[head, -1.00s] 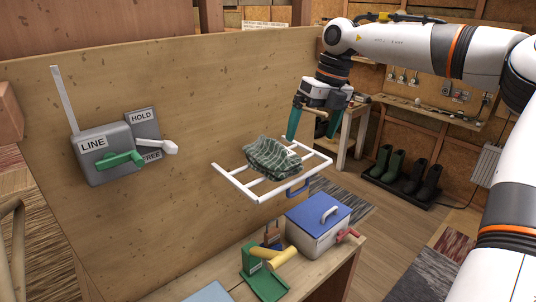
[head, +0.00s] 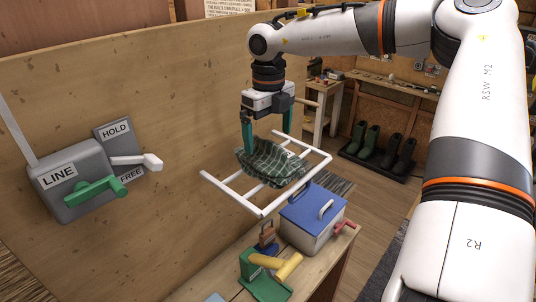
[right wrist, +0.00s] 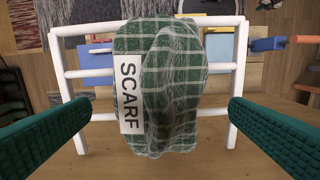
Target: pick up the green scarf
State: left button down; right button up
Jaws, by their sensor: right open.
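The green scarf (head: 272,163), dark green with a pale check, lies folded over the bars of a white rack (head: 236,199) that stands out from the wooden panel. In the right wrist view the scarf (right wrist: 185,90) fills the middle and bears a white SCARF label (right wrist: 131,93). My right gripper (head: 268,143) points down just above the scarf. Its green fingers are wide open, one to each side of the scarf in the right wrist view (right wrist: 180,120), with gaps between them and the cloth. My left gripper is not in view.
A wooden bench (head: 205,279) below the rack holds a blue-lidded box (head: 313,217), a green block with a yellow handle (head: 270,272) and a padlock-like item (head: 267,236). A grey lever box (head: 80,180) is on the panel at left. Boots (head: 381,147) stand behind.

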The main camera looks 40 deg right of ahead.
aim_at(270, 143)
jog(key=shift+f, duration=0.4)
jog(key=shift+w+f, duration=0.1)
jog(key=shift+f, duration=0.1)
jog(key=f+p, duration=0.2)
jog(key=shift+s+p, duration=0.2)
jog(key=shift+p, duration=0.15)
notch_tip(270, 143, down, 2)
jog(key=shift+d+f+p, duration=0.1)
jog(key=shift+f+p, duration=0.1)
jog(key=shift+p, duration=0.1)
jog(key=shift+d+f, duration=0.1)
jog(key=shift+f, duration=0.1)
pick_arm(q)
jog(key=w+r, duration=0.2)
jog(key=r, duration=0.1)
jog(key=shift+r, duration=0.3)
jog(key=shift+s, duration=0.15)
pick_arm(e)
jog(key=c, duration=0.7)
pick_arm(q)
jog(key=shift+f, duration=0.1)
pick_arm(e)
jog(key=shift+w+r, duration=0.1)
